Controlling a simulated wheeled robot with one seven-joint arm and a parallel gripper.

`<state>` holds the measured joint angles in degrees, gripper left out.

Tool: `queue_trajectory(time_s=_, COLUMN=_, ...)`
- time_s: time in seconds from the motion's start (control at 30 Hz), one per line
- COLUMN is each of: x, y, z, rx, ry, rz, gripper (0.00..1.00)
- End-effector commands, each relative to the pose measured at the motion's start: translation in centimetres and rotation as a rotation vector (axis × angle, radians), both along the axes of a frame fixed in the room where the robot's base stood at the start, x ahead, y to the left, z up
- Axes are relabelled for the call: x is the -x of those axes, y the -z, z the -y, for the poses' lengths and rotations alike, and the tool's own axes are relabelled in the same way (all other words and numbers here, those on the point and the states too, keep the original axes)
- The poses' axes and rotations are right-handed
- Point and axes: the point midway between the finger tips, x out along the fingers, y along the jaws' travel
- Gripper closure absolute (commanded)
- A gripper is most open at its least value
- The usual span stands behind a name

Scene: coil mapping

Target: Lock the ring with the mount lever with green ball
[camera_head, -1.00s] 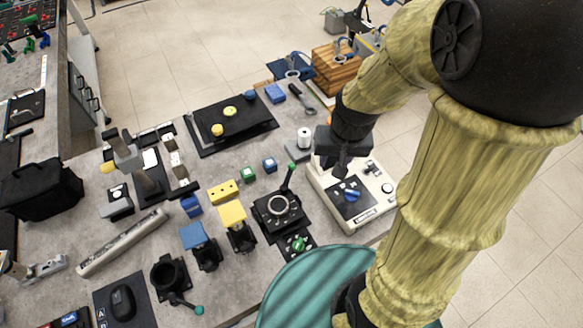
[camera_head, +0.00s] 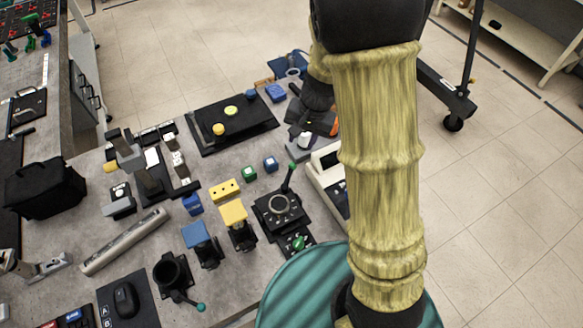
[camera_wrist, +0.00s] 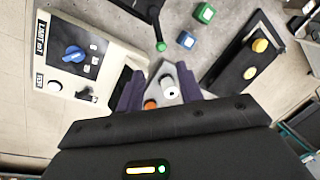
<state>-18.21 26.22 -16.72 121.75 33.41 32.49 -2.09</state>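The black mount (camera_head: 279,207) with a grey ring stands on the grey table, near the middle of the head view. Its lever rises from the back side and ends in a green ball (camera_head: 292,166), which also shows in the wrist view (camera_wrist: 161,46). The ring's lock state is too small to tell. In the head view, my gripper is beyond the lever, toward the back right, and partly hidden.
A white control box (camera_head: 325,175) with a blue knob (camera_wrist: 73,54) stands right of the mount, partly behind my arm. Green (camera_head: 248,173) and blue (camera_head: 270,163) cubes lie behind the mount. A second mount (camera_head: 170,275) has a teal-ball lever. A black tray (camera_head: 232,127) lies farther back.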

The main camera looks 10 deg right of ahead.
Motion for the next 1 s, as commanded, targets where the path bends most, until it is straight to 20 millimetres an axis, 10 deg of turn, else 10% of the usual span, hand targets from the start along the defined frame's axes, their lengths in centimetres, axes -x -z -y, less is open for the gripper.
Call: queue_trajectory(time_s=1.0, x=-1.1, y=15.7, z=-2.7, rx=0.001, ry=0.0, rz=-0.001, gripper=0.63)
